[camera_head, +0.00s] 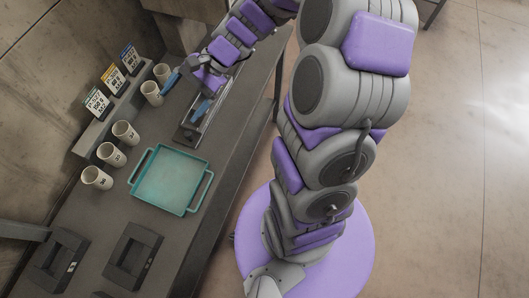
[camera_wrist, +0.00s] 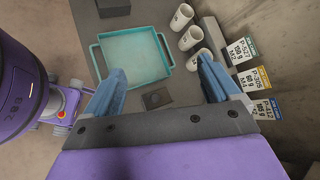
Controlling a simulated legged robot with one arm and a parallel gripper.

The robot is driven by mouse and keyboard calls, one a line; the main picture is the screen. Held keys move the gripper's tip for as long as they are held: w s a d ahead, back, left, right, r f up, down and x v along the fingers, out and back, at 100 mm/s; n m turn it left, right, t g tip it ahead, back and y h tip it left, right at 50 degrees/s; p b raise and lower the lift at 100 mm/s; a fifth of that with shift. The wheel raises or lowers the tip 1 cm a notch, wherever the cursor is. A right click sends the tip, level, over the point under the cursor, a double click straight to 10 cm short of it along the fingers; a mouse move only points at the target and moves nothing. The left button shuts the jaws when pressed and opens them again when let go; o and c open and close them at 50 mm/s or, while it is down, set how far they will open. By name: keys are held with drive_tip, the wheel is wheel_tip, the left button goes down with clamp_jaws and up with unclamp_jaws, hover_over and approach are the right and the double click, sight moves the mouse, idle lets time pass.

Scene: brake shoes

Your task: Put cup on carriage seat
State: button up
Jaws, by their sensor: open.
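Several pale cups with printed markings stand along the back of the bench. In the head view a near cup (camera_head: 97,178), a middle cup (camera_head: 111,154) and another cup (camera_head: 125,132) stand beside the tray. Two more, a cup (camera_head: 151,92) and a far cup (camera_head: 162,72), stand by my gripper (camera_head: 185,95). My gripper is open and empty above the bench. In the wrist view, a cup (camera_wrist: 200,58) is close to the right finger. A dark block with a round mark, perhaps the carriage seat (camera_wrist: 156,98), shows between the fingers (camera_wrist: 160,85).
A teal tray (camera_head: 147,165) with handles lies empty on the bench. A metal rail (camera_head: 212,118) runs beneath my gripper. Label cards (camera_head: 97,102) stand behind the cups. Two dark fixtures, one here (camera_head: 132,258) and one here (camera_head: 61,260), sit at the near end.

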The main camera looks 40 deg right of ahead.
drive_tip(key=s+r+n+g+h, duration=0.3)
drive_tip(key=s+n+h, duration=0.3)
drive_tip(key=s, duration=0.9)
drive_tip(key=s+d+r+n+h, duration=0.1)
drive_tip(key=s+d+n+h, duration=0.3)
drive_tip(key=s, duration=0.6)
drive_tip(key=shift+s+d+r+n+t+h, duration=0.15)
drive_tip(key=shift+s+d+n+t+h, duration=0.15)
drive_tip(key=shift+d+n, duration=0.7)
drive_tip(key=shift+d, duration=0.2)
wheel_tip(320, 180, down, 2)
drive_tip(key=shift+f+b, duration=0.1)
drive_tip(key=shift+b, duration=1)
drive_tip(key=shift+c, duration=0.3)
